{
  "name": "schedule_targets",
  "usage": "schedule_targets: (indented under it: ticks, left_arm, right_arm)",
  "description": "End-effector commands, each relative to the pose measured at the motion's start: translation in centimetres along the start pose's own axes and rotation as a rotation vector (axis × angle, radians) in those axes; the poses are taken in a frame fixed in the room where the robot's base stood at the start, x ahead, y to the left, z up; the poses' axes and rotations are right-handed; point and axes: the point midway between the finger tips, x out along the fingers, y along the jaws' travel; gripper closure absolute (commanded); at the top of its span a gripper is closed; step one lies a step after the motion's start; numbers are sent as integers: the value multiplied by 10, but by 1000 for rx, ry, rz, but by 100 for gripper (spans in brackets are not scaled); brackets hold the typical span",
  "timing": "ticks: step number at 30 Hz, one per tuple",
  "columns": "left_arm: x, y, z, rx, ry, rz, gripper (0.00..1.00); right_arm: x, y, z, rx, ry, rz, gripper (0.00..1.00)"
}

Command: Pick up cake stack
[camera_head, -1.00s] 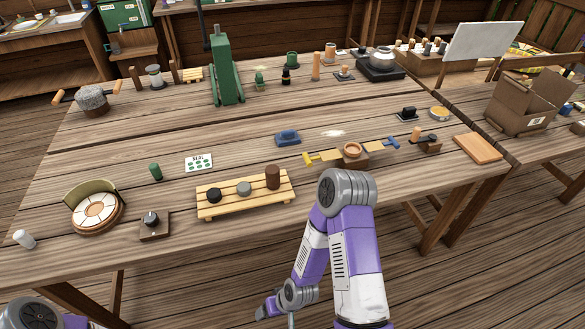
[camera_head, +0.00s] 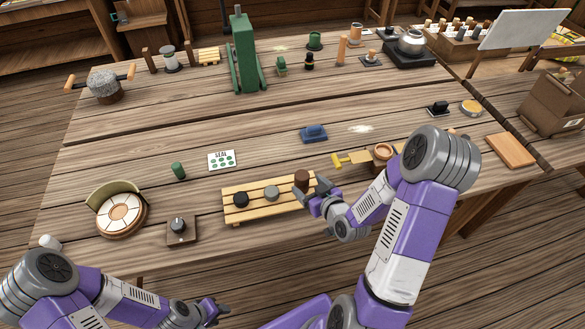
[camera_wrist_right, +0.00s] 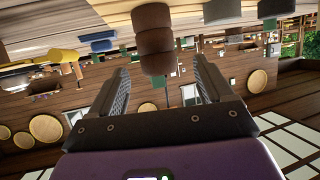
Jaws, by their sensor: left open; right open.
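The cake stack is a dark brown upright stack (camera_head: 302,179) at the right end of a slatted wooden rack (camera_head: 262,209). In the right wrist view the cake stack (camera_wrist_right: 155,42) shows as several brown rounds, upside down, ahead of the jaws and in line with the gap between them. My right gripper (camera_head: 312,196) is open at the rack's right end, close beside the stack; its fingers (camera_wrist_right: 163,77) do not grip it. My left gripper (camera_head: 222,309) is open and empty in front of the table's front edge, away from the stack.
A black disc (camera_head: 241,199) and a grey disc (camera_head: 271,192) stand on the same rack. A dial box (camera_head: 181,230) and a round sectioned tray (camera_head: 122,217) are to the left. A yellow-handled tool (camera_head: 345,160) and a small bowl (camera_head: 383,151) are to the right.

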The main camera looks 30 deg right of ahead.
Motion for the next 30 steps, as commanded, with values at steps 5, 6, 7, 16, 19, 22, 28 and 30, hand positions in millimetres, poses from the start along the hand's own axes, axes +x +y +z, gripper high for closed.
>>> schedule_targets:
  ticks: [5, 6, 7, 16, 19, 22, 28, 30]
  left_arm:
    - [11, -4, 0, 0, -1, 0, 57]
    - [14, -5, 0, 0, -1, 0, 57]
    - [17, -6, 0, 0, -1, 0, 57]
    - [25, -9, -1, 0, -1, 0, 57]
    - [26, -10, -1, 0, -1, 0, 57]
    - [26, -10, -1, 0, -1, 0, 57]
    - [26, -10, -1, 0, 0, 0, 57]
    - [26, -10, -1, 0, 0, 0, 57]
  right_arm:
    - [10, 0, 3, -2, 2, -2, 20]
    - [13, 0, 3, -2, 1, -2, 20]
    - [16, 0, 4, -1, 0, -1, 20]
    - [43, 1, 6, 3, -2, -2, 20]
    - [59, 2, 10, 1, -2, -3, 20]
    - [70, 2, 9, 1, -1, -2, 20]
    - [76, 3, 8, 1, -2, -1, 20]
    - [76, 3, 8, 1, -2, -1, 20]
